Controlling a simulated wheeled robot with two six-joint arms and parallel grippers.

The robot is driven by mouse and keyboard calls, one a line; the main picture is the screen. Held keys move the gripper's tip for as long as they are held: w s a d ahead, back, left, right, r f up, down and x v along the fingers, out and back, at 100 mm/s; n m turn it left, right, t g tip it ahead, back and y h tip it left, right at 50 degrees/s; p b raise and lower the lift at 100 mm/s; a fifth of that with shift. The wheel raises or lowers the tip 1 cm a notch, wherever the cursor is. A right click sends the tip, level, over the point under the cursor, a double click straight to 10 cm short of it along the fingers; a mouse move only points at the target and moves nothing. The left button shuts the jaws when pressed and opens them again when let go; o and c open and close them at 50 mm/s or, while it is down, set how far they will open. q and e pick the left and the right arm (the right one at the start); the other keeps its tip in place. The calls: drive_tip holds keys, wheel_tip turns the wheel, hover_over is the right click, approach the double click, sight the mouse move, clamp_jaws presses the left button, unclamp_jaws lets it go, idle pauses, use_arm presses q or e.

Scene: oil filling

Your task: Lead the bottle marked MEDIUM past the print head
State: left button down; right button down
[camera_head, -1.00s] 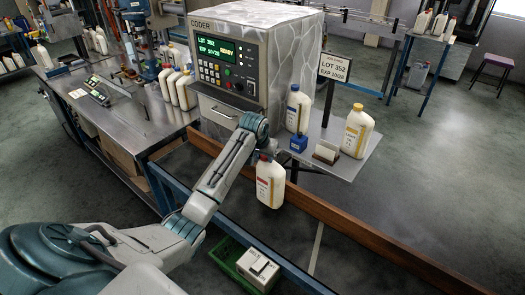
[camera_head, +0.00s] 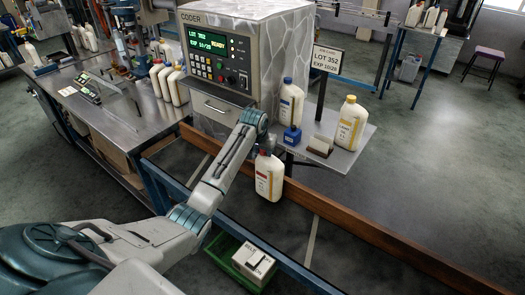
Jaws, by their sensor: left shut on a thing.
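My left gripper (camera_head: 262,147) is shut on a white bottle with a red label (camera_head: 269,178), by its top. The bottle hangs nearly upright in front of the coder (camera_head: 218,68) and the small shelf (camera_head: 345,155). A blue-capped bottle (camera_head: 291,103) and a yellow-capped bottle (camera_head: 350,125) stand on the shelf. A small blue block (camera_head: 292,136) sits at the shelf's near edge; I cannot tell whether it is the print head. The label words are too small to read, so I cannot tell which bottle is MEDIUM. My right gripper is out of view.
A pale block on a brown base (camera_head: 320,146) lies on the shelf. A brown rail (camera_head: 345,220) runs behind the held bottle. A green crate with a white box (camera_head: 254,264) is below. Several bottles stand on the left bench.

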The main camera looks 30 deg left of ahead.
use_arm(q)
drive_tip(key=shift+w+r, duration=0.1)
drive_tip(key=shift+r, duration=0.05)
drive_tip(key=shift+w+a, duration=0.1)
drive_tip(key=shift+a, duration=1.4)
drive_tip(key=shift+w+a, duration=0.2)
drive_tip(key=shift+a, duration=2.7)
drive_tip(key=a+b, duration=0.2)
drive_tip(key=a, duration=0.6)
drive_tip(key=shift+w, duration=0.35)
drive_tip(key=shift+a, duration=0.1)
